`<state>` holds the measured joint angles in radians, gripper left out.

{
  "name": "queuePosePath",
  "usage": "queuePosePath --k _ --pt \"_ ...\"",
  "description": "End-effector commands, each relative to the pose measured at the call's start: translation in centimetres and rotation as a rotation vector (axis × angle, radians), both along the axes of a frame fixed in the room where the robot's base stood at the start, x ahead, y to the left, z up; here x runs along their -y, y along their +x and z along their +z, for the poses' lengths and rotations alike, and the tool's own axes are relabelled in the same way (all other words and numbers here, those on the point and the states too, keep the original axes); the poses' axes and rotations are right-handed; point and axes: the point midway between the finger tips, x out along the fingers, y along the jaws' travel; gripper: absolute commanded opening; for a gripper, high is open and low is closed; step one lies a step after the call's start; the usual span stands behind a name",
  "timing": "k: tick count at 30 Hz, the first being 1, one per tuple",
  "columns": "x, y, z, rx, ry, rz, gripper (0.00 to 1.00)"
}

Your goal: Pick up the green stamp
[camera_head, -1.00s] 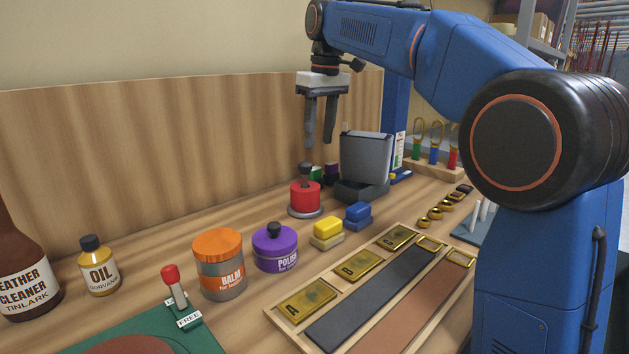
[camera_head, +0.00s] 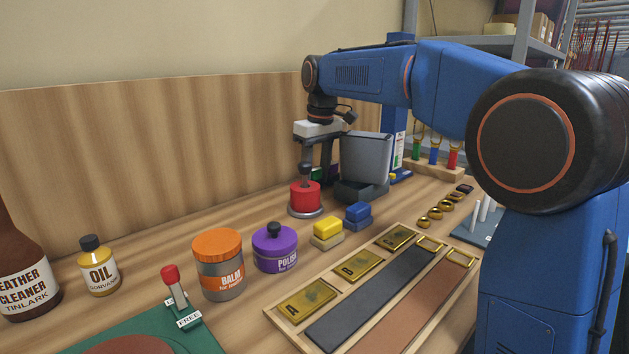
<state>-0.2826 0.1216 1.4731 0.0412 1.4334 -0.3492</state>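The green stamp (camera_head: 317,175) is probably the small green block behind the red pot-like piece, at the back of the bench. Only part of it shows, and its top and handle cannot be made out. My gripper (camera_head: 320,162) points down right over this spot, its two grey fingers apart. The fingertips are partly hidden behind the red piece's dark knob and among dark shapes, so whether they touch the stamp cannot be told.
The red piece (camera_head: 305,197) with its dark knob stands just in front. Yellow (camera_head: 327,233) and blue (camera_head: 358,214) blocks, a purple polish jar (camera_head: 275,252) and a wooden tray (camera_head: 283,328) lie nearer.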

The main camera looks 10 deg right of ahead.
Motion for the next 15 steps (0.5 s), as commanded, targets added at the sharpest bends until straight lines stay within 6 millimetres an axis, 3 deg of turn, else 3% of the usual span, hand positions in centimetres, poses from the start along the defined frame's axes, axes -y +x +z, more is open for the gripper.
queuePosePath --k 7,11,15 --pt "-0.01 0.02 -0.16 0.000 0.000 0.000 0.41" --pt "-0.01 0.01 -0.15 0.000 0.000 0.000 0.13" --pt "-0.01 0.01 -0.14 0.000 0.000 0.000 0.13"
